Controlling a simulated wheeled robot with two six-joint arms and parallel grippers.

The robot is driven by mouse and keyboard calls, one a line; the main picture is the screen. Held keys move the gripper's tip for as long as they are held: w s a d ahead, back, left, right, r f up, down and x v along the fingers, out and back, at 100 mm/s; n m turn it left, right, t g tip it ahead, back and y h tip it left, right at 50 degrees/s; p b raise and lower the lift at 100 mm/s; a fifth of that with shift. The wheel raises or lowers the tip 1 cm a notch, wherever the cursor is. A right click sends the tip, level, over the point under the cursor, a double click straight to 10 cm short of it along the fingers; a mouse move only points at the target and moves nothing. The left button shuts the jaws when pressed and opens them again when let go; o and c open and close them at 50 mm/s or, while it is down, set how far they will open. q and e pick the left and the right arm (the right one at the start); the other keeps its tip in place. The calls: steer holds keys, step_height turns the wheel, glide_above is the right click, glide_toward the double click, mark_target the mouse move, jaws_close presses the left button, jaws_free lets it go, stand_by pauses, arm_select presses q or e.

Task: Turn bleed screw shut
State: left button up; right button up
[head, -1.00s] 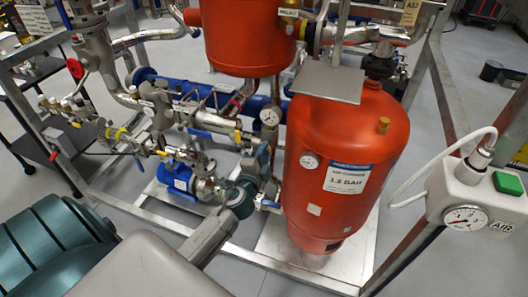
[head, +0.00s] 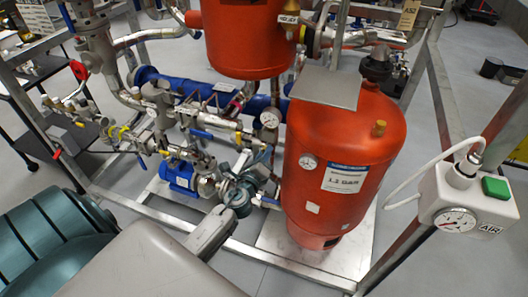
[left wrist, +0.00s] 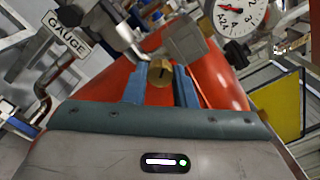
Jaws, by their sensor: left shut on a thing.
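The bleed screw appears as a small brass piece with a dark slot (left wrist: 160,73) in the left wrist view. It sits between the two blue fingers of my left gripper (left wrist: 160,84), which is shut on it. In the head view my left gripper (head: 262,166) is low beside the left side of the red vessel (head: 345,145), among pipes and valves. The screw cannot be made out there. How far it is turned cannot be told. My right gripper is not in view.
A dial gauge (left wrist: 240,14) and a tag reading GAUGE (left wrist: 65,35) are close to my left gripper. A blue pump (head: 178,176) stands left of it. A metal frame rail (head: 285,268) runs in front. An air box (head: 470,207) is at the right.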

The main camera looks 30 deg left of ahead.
arm_select(q)
steer(key=m+p, duration=0.3)
steer(key=m, duration=0.5)
steer(key=shift+f, duration=0.1)
steer(key=shift+m, duration=0.3)
stand_by(0.3)
steer(key=o, duration=1)
steer(key=b+v, duration=0.2)
steer(key=v, duration=0.8)
steer(key=shift+s, duration=0.4)
